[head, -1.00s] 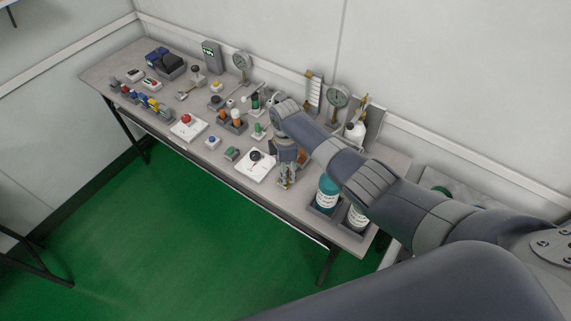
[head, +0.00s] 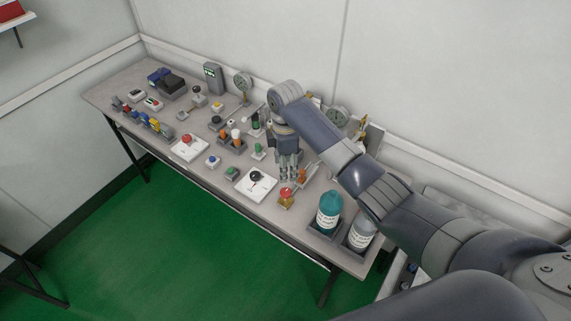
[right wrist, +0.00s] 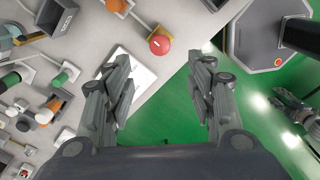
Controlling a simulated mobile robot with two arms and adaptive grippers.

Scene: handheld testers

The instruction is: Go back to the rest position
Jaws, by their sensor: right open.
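My right gripper (head: 288,172) hangs above the bench (head: 218,183), with its fingers pointing down, between the white plate with a black knob (head: 256,178) and the orange-handled item (head: 305,175). In the right wrist view my right gripper (right wrist: 163,95) has its two fingers wide apart with nothing between them. Beyond the fingertips are the bench edge, the green floor and a red round button (right wrist: 160,44). The red button on a brass-coloured base (head: 286,195) stands just in front of the gripper in the head view. My left gripper is in neither labelled position in the head view.
Green floor (head: 190,250) is free in front.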

